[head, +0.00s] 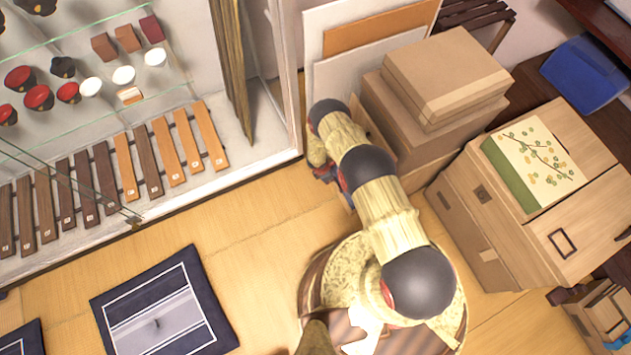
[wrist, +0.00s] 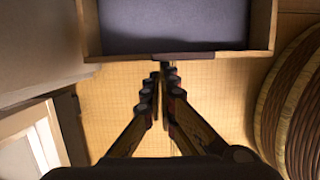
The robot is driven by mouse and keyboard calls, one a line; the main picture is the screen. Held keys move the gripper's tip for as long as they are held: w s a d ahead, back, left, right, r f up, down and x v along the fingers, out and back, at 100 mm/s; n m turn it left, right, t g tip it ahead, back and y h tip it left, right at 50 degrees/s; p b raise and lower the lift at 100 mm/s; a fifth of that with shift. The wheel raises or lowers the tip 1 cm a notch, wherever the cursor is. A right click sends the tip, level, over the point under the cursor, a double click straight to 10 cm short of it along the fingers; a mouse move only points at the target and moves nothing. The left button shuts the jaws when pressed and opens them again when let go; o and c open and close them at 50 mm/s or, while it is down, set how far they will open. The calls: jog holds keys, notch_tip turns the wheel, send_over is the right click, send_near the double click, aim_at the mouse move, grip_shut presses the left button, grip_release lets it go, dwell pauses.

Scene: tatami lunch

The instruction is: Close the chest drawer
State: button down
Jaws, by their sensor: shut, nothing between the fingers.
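The drawer (wrist: 92,52) shows at the top of the wrist view. It stands open, with pale wooden walls and an empty dark lining in the part that shows. A dark strip (wrist: 188,56) lies along its near front edge. My gripper (wrist: 160,70) is shut and empty, with its fingertips right at the outer side of that front edge. I cannot tell whether they touch it. In the head view my arm reaches down between the display case and the boxes and hides the gripper. The chest body cannot be made out clearly there.
A glass display case (head: 255,165) stands on the left and cardboard boxes (head: 450,75) on the right. A wooden cabinet (head: 510,240) with a green-sided box (head: 530,165) on it stands further right.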

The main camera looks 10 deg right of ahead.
jog(key=shift+w+d, duration=0.3)
jog(key=shift+d, duration=0.65)
jog(key=shift+w+d, duration=0.3)
jog(key=shift+d, duration=0.65)
jog(key=shift+a, duration=0.15)
